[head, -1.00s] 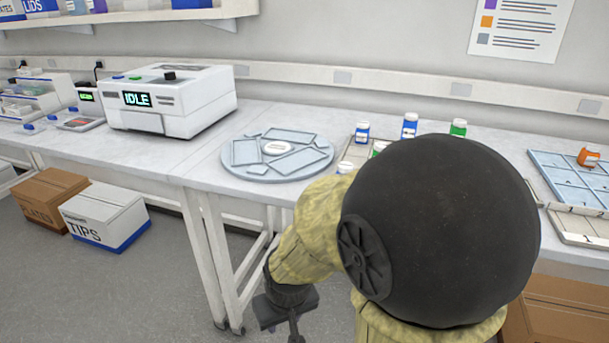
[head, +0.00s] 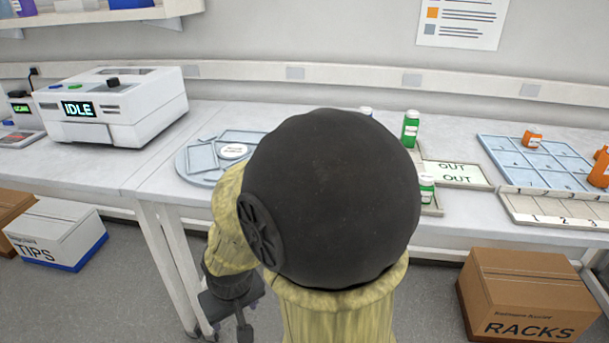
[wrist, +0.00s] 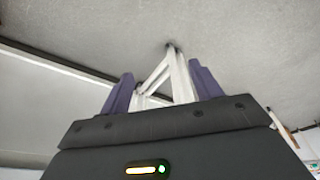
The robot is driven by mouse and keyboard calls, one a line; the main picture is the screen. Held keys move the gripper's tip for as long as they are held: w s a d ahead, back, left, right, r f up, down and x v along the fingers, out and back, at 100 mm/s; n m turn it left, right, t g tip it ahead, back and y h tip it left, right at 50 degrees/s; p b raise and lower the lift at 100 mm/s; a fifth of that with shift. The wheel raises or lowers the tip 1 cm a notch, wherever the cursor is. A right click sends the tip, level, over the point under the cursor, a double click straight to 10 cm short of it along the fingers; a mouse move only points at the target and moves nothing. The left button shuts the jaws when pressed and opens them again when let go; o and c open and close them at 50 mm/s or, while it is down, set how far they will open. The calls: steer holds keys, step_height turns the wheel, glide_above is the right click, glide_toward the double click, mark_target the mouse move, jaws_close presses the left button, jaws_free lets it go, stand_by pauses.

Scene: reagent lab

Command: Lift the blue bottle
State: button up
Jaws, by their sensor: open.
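The blue bottle is almost wholly hidden behind my arm in the head view; only a white cap (head: 366,110) shows above the dark joint, and I cannot be sure it is the blue one's. My gripper (head: 243,328) hangs low in front of the bench, below the worktop and well apart from the bottles. In the wrist view my gripper (wrist: 163,82) is open, with two purple fingers apart and no bottle between them. White frame bars show beyond the fingers.
A tall green bottle (head: 411,128) and a short green bottle (head: 427,188) stand by the OUT tray (head: 470,174). A blue compartment tray (head: 505,160) with orange bottles is at right. A round grey platter (head: 187,166) lies left. A RACKS box (head: 525,295) is on the floor.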

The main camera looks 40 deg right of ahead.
steer(key=w+d+r+m+h+p, duration=0.1)
steer(key=w+d+r+m+p, duration=0.1)
steer(key=d+r+p, duration=0.5)
steer(key=w+d+r+m+h+p, duration=0.1)
steer(key=d+r+m+p, duration=0.3)
steer(key=d+r+p, duration=0.4)
steer(key=w+d+r+m+h+p, duration=0.1)
steer(key=w+d+r+m+p, duration=0.2)
steer(key=d+r+p, duration=0.4)
step_height(320, 180, up, 10)
steer(key=w+p, duration=0.1)
steer(key=p, duration=0.7)
steer(key=shift+d+f, duration=0.15)
steer(key=shift+d, duration=0.15)
steer(key=b+x, duration=0.1)
steer(key=x, duration=0.5)
steer(key=b+x, duration=0.2)
steer(key=x, duration=0.4)
steer(key=shift+w, duration=0.2)
steer(key=shift+d, duration=0.1)
steer(key=shift+f, duration=0.1)
